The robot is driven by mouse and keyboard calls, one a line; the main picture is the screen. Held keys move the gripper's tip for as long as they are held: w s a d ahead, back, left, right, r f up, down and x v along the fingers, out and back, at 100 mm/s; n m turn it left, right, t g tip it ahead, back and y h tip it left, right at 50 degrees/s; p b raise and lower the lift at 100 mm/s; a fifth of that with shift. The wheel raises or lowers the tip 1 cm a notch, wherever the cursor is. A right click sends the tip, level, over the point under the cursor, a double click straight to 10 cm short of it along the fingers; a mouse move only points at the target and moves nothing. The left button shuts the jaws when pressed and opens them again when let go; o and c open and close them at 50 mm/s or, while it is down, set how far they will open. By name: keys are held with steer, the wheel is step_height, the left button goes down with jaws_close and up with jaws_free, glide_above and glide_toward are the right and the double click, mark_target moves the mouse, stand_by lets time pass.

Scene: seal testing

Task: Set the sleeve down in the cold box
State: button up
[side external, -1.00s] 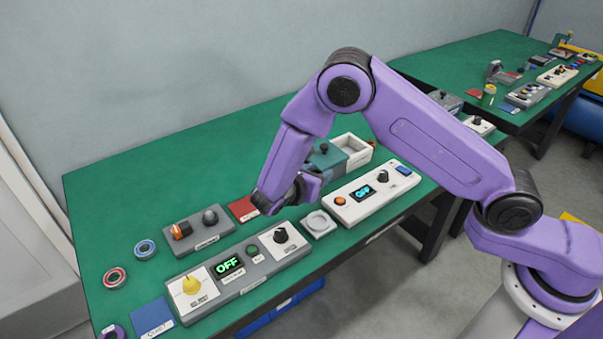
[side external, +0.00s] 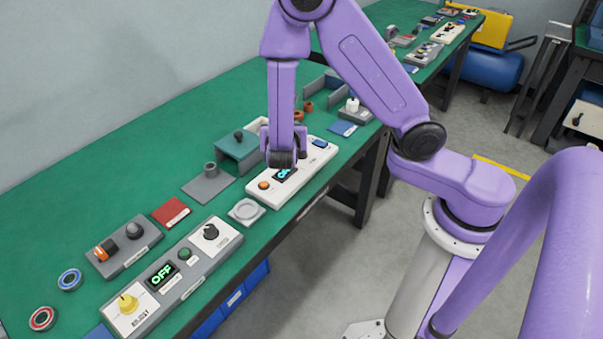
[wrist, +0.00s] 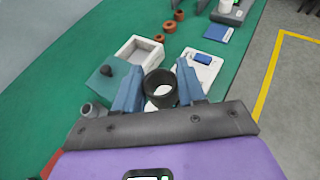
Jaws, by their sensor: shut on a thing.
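The sleeve (wrist: 159,88) is a dark, open-ended cylinder, held upright between the blue fingers of my gripper (wrist: 158,76) in the wrist view. In the side view my gripper (side external: 283,152) hangs over the white control panel (side external: 262,187), beside the teal-covered box.
A grey post (side external: 211,171) stands on a plate left of the teal cover. Several brown rings (wrist: 160,38) lie beyond the white box, with a blue card (wrist: 218,33) to their right. A grey control panel (side external: 170,280) and a red card (side external: 170,212) are further left.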

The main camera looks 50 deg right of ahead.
steer(key=shift+s+d, duration=0.15)
steer(key=shift+d, duration=0.25)
steer(key=shift+r, duration=0.1)
step_height(320, 180, up, 10)
steer(key=w+n+t+y, duration=0.2)
steer(key=n+t+y, duration=0.2)
steer(key=n+y, duration=0.2)
steer(key=shift+n+y, duration=0.4)
steer(key=shift+n, duration=0.2)
steer(key=shift+a, duration=0.1)
